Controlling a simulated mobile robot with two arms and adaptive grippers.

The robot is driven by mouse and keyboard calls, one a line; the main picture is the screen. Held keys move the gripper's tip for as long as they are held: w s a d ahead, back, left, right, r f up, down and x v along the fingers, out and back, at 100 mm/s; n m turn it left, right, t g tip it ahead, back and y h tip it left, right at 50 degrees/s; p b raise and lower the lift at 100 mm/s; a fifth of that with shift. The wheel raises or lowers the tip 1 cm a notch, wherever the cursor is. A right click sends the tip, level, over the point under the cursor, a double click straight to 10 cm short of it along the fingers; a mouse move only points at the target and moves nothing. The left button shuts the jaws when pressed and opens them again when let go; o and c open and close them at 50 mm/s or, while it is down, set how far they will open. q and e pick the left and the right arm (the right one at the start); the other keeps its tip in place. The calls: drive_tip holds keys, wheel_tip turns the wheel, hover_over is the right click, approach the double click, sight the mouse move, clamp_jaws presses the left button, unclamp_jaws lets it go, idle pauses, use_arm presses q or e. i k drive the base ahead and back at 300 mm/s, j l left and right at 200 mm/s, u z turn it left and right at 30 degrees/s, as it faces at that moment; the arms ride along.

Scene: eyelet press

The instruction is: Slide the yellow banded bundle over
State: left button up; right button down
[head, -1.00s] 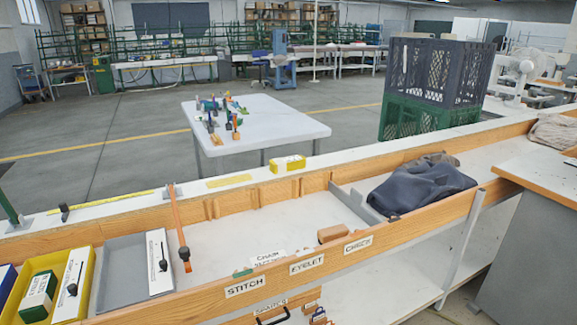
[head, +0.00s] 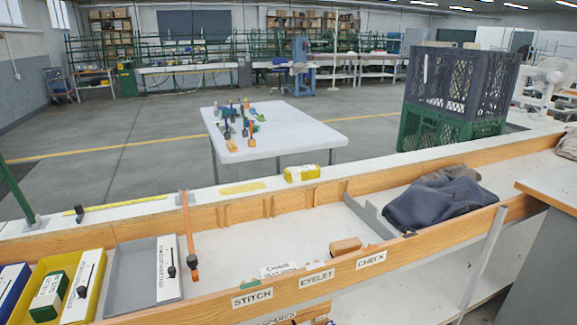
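A small yellow block (head: 302,173) lies on the white ledge behind the bench tray, near the middle of the head view. It looks like the yellow bundle, but its bands are too small to make out clearly. A flat yellow piece (head: 242,188) lies just left of it on the ledge, apart from it. Neither of my grippers is in view, so nothing shows in contact with the block.
The wood-sided bench tray (head: 285,235) has STITCH, EYELET and CHECK labels. A dark cloth (head: 440,200) lies at its right, a brown block (head: 346,246) near its front. A yellow bin (head: 48,265) stands at left.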

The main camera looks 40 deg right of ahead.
sight(291, 174)
drive_tip(key=l+u, duration=0.2)
drive_tip(key=l, duration=0.2)
drive_tip(key=k+l+u, duration=0.15)
drive_tip(key=l, duration=0.25)
drive_tip(key=k+l+u, duration=0.2)
drive_tip(key=l, duration=0.25)
drive_tip(key=l+u, duration=0.2)
drive_tip(key=l, duration=0.2)
drive_tip(key=k+l+u, duration=0.15)
drive_tip(key=l, duration=0.2)
